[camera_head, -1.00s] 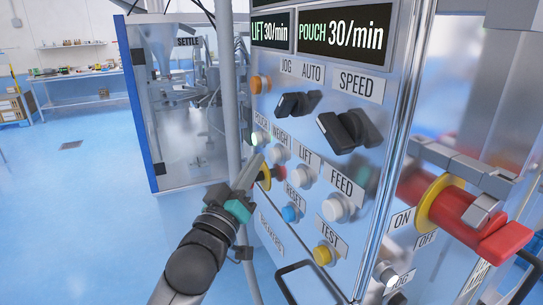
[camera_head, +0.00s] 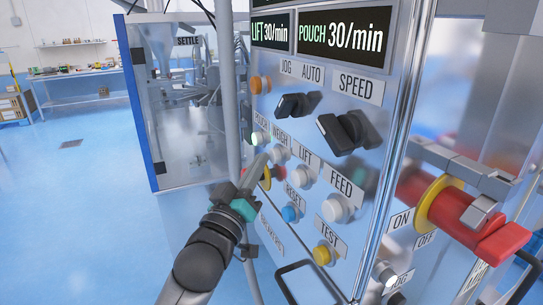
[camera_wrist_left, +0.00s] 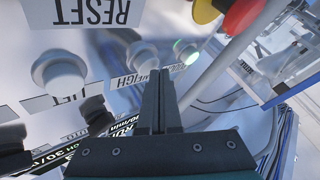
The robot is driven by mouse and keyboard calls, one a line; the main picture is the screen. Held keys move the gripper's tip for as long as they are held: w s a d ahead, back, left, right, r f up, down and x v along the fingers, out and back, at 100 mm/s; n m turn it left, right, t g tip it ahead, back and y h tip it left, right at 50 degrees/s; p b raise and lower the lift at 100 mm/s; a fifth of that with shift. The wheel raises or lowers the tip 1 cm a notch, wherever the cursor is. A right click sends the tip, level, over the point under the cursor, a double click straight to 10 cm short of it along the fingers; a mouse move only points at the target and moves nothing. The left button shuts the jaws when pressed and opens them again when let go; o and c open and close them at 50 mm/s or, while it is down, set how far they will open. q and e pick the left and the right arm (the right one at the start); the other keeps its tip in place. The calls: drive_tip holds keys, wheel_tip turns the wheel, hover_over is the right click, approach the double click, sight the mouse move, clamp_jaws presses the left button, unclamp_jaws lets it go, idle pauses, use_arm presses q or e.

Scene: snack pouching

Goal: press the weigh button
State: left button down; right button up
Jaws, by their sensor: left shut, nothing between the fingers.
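The weigh button (camera_head: 279,154) is a white round push button under the WEIGH label on the slanted control panel. It also shows in the left wrist view (camera_wrist_left: 142,54), just beyond the fingertips. My left gripper (camera_head: 263,159) is shut and empty. Its tips are close to the weigh button, slightly left of and below it in the head view. In the left wrist view the closed fingers (camera_wrist_left: 159,88) point at the area beside the WEIGH label (camera_wrist_left: 131,78). I cannot tell whether they touch the button. My right gripper is not in view.
A lit pouch button (camera_head: 257,138) and a white lift button (camera_head: 302,176) flank the weigh button. A red stop knob (camera_head: 279,173) lies just below. A blue reset button (camera_head: 291,213) and a metal post (camera_head: 229,90) are near the arm.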

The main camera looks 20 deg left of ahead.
use_arm(q)
drive_tip(key=shift+w+d, duration=0.3)
drive_tip(key=shift+w, duration=0.05)
idle(0.6)
drive_tip(key=shift+s+a+p, duration=0.35)
drive_tip(key=shift+s+a, duration=0.25)
drive_tip(key=shift+s, duration=0.1)
drive_tip(key=s+a+p, duration=0.1)
drive_tip(key=s+a, duration=0.2)
drive_tip(key=shift+s+a, duration=0.1)
drive_tip(key=shift+s, duration=0.3)
idle(0.8)
